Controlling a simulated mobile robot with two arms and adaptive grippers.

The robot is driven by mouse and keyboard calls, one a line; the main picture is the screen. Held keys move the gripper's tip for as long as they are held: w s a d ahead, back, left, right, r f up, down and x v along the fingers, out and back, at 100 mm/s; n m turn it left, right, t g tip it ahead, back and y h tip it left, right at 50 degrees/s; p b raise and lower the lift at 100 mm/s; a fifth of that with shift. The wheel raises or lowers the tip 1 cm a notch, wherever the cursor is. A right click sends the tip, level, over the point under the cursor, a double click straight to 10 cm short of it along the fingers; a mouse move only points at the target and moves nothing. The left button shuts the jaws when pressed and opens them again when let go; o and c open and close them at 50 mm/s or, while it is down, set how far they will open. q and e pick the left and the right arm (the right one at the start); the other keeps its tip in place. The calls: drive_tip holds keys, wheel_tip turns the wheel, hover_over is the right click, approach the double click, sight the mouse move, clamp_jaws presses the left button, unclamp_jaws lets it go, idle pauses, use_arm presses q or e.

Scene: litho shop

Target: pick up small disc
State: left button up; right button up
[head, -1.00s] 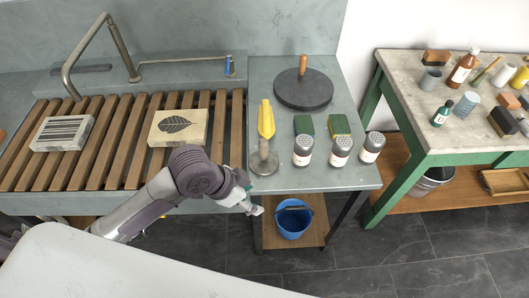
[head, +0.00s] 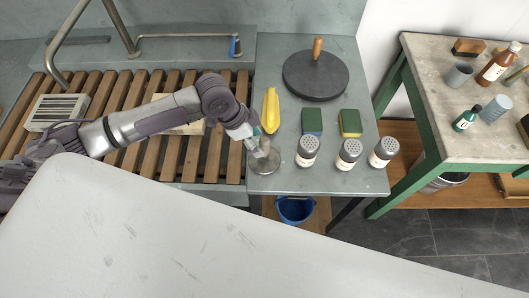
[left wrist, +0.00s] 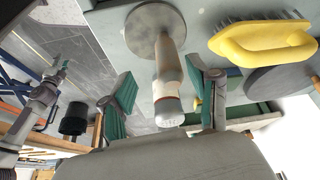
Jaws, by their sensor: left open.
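The small disc (head: 265,166) is a round grey metal plate with an upright handle, standing near the left front of the grey counter. In the left wrist view the disc (left wrist: 143,30) shows with its pale, brownish handle between my two green-padded fingers. My left gripper (head: 258,140) is open at the handle, which it partly hides in the head view; in the left wrist view gaps show between the handle and the fingers (left wrist: 163,92). My right gripper (left wrist: 61,68) seems to show small and far off at the left of the left wrist view; its jaws are too small to judge.
A yellow brush (head: 269,108) lies just behind the disc. A larger dark disc with a wooden knob (head: 316,78) is at the back. Two sponges (head: 350,123) and several shakers (head: 348,154) stand to the right. A slatted rack (head: 170,155) is at the left.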

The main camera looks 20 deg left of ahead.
sight(264, 148)
use_arm(q)
drive_tip(key=shift+w+p+x, duration=0.25)
drive_tip(key=shift+p+x, duration=0.1)
drive_tip(key=shift+x, duration=0.75)
drive_tip(key=shift+a+p+x, duration=0.2)
drive_tip(key=shift+p+x, duration=0.3)
drive_tip(key=shift+x, duration=1.55)
drive_tip(key=shift+w+f, duration=0.1)
drive_tip(key=shift+w, duration=0.1)
drive_tip(key=shift+s, duration=0.1)
drive_tip(key=shift+c, duration=0.4)
drive_tip(key=c, duration=1.1)
use_arm(e)
drive_tip(key=shift+t, duration=0.3)
drive_tip(key=w, duration=0.1)
drive_tip(key=w+r, duration=0.2)
drive_tip(key=w, duration=0.1)
drive_tip(key=shift+a, duration=0.15)
